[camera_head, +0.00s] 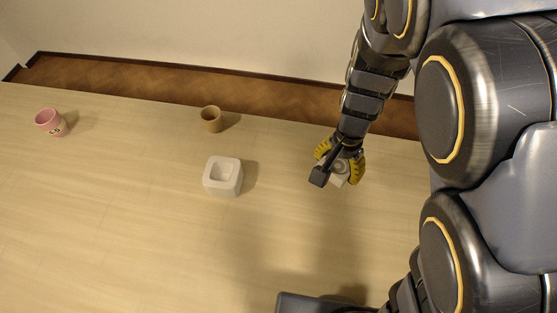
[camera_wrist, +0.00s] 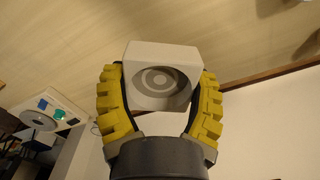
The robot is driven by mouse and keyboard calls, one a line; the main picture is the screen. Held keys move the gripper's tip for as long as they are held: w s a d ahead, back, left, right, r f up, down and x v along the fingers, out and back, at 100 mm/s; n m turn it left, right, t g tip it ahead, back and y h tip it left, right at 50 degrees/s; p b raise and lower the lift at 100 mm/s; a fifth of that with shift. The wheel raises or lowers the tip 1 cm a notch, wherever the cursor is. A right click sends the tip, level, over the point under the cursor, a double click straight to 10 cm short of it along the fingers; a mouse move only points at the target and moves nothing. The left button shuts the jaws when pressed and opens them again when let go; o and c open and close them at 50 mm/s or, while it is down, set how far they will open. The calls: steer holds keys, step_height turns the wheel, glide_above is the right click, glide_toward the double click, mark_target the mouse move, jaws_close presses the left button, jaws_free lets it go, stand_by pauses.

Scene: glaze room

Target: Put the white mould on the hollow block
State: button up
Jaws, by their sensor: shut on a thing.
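The white mould (camera_wrist: 150,55) is a pale block with a round, ringed recess in the face turned to the wrist camera. My gripper (camera_wrist: 160,78) is shut on it, with a yellow finger pressed to each side. In the head view my gripper (camera_head: 340,161) is right of centre, and the mould (camera_head: 337,181) is partly hidden by the fingers and a dark wrist part. Its height over the table is hard to tell. The hollow block (camera_head: 232,185) is white with a squarish opening on top. It stands on the table left of my gripper, clearly apart from the mould.
A tan cup (camera_head: 211,120) stands behind the hollow block near the table's far edge. A pink cup (camera_head: 50,121) with a dark marking is at the far left. The pale table (camera_head: 120,230) is bare between my gripper and the block, and at front left.

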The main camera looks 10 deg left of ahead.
steer(key=s+a+r+n, duration=0.1)
steer(key=s+a+n, duration=0.25)
steer(key=a, duration=0.45)
steer(key=s+a+r+n, duration=0.1)
steer(key=s+a+n, duration=0.2)
steer(key=s+a, duration=0.3)
glide_above(221, 172)
steer(key=shift+m, duration=0.25)
step_height(221, 172, down, 10)
steer(key=shift+d+r, duration=0.1)
steer(key=shift+f, duration=1.6)
steer(key=shift+f, duration=0.1)
steer(key=o, duration=1.2)
steer(key=shift+c, duration=0.2)
